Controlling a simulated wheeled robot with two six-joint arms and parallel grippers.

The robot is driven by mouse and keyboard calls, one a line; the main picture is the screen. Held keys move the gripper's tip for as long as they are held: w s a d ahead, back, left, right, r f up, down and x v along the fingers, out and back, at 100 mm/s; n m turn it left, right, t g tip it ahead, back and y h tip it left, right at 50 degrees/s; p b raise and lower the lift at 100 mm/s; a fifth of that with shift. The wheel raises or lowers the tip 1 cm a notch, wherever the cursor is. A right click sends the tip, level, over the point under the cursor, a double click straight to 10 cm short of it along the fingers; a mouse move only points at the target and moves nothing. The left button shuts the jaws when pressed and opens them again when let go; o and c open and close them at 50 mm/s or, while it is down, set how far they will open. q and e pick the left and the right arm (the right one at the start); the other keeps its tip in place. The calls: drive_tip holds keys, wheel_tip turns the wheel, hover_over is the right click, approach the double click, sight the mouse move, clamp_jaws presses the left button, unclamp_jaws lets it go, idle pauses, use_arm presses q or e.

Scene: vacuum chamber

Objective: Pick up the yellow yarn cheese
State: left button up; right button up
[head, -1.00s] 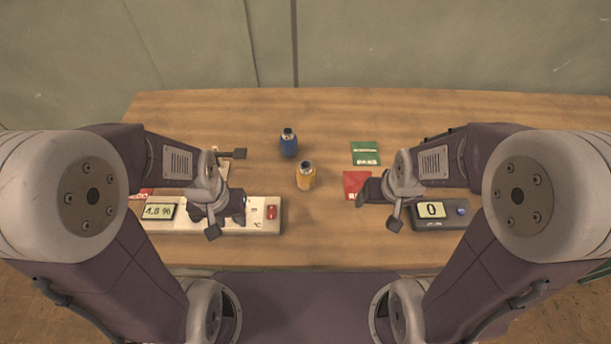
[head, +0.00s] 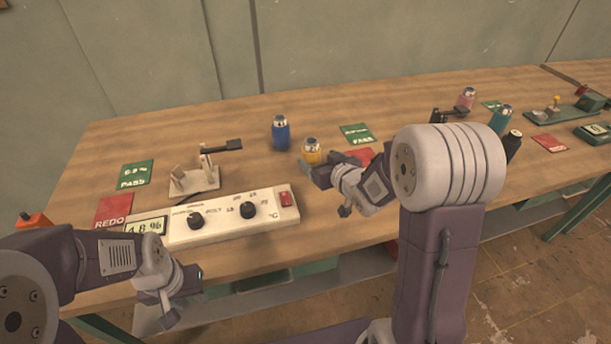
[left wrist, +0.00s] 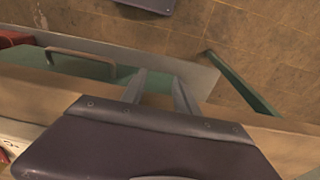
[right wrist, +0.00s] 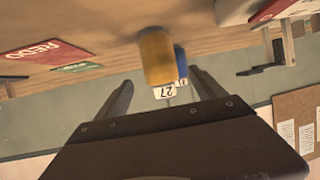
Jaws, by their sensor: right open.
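The yellow yarn cheese (head: 312,152) stands upright on the wooden table, a short cylinder with a grey top. Its lower part is partly hidden by my right gripper (head: 322,174) in the head view. In the right wrist view the yellow yarn cheese (right wrist: 157,55) shows between the spread fingers, with clear gaps on both sides. A blue yarn cheese (head: 281,133) stands behind and left of it; a label reading 27 shows beside the two in the right wrist view. My left gripper (head: 187,288) is open and empty, off the table's front edge.
A white control box (head: 220,222) with knobs lies along the front edge. A small stand (head: 196,180), a green PASS card (head: 135,174) and a red REDO card (head: 113,210) lie at left. More cheeses, including a pink one (head: 466,98), stand at right.

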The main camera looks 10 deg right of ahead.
sight(315, 157)
drive_tip(key=shift+w+d+f, duration=0.1)
drive_tip(key=shift+d+f, duration=0.05)
drive_tip(key=shift+d, duration=0.05)
drive_tip(key=shift+w+a, duration=0.1)
drive_tip(key=shift+a, duration=0.05)
drive_tip(key=x, duration=0.3)
drive_tip(key=shift+w+a, duration=0.15)
drive_tip(key=x, duration=0.5)
drive_tip(key=shift+w, duration=0.35)
drive_tip(key=shift+s+r, duration=0.1)
drive_tip(key=shift+r, duration=0.15)
drive_tip(key=c, duration=1.5)
